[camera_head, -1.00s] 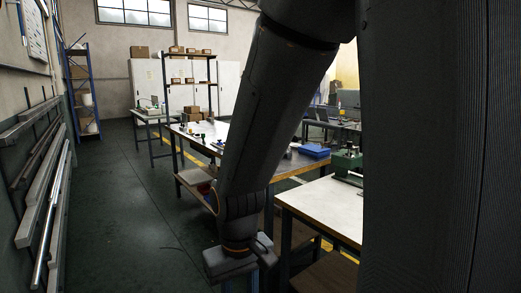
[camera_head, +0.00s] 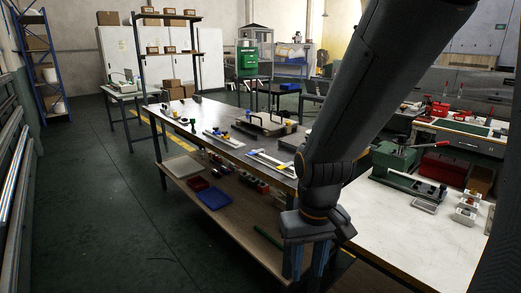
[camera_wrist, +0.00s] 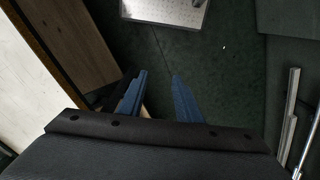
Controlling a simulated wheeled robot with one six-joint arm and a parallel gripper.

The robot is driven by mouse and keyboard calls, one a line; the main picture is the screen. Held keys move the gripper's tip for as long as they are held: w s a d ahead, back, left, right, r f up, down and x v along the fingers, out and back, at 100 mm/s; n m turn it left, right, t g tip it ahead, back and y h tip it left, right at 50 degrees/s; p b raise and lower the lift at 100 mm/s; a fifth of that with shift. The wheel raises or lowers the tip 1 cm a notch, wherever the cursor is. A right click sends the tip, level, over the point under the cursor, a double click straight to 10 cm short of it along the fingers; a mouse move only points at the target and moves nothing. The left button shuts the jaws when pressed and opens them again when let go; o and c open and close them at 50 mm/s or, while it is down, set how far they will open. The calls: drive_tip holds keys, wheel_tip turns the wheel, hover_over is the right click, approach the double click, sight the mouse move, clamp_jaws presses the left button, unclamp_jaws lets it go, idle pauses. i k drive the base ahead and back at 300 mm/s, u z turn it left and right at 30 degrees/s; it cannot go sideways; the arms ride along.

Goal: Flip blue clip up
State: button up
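A steel-topped workbench (camera_head: 195,112) carries small fixtures with coloured parts. The nearer fixture (camera_head: 268,160) has small blue and yellow pieces. One blue piece (camera_head: 252,152) at its far end may be the blue clip, but it is too small to tell whether it is up or down. Another fixture (camera_head: 222,138) farther back also has coloured pieces. My gripper (camera_head: 308,262) hangs pointing down just in front of the workbench's near end. In the wrist view, its two blue fingers (camera_wrist: 158,80) are apart and empty above the dark floor.
A white-topped table (camera_head: 435,230) with a green press (camera_head: 405,165) stands at the right. Below the workbench, a wooden shelf (camera_head: 235,225) holds a blue tray (camera_head: 213,198) and a red bin (camera_head: 197,184). The floor (camera_head: 110,190) on the left is clear.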

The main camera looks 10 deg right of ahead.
sight(252, 152)
drive_tip(key=u, duration=0.05)
drive_tip(key=k, duration=0.65)
drive_tip(key=u, duration=0.5)
drive_tip(key=i, duration=1.6)
drive_tip(key=z, duration=0.75)
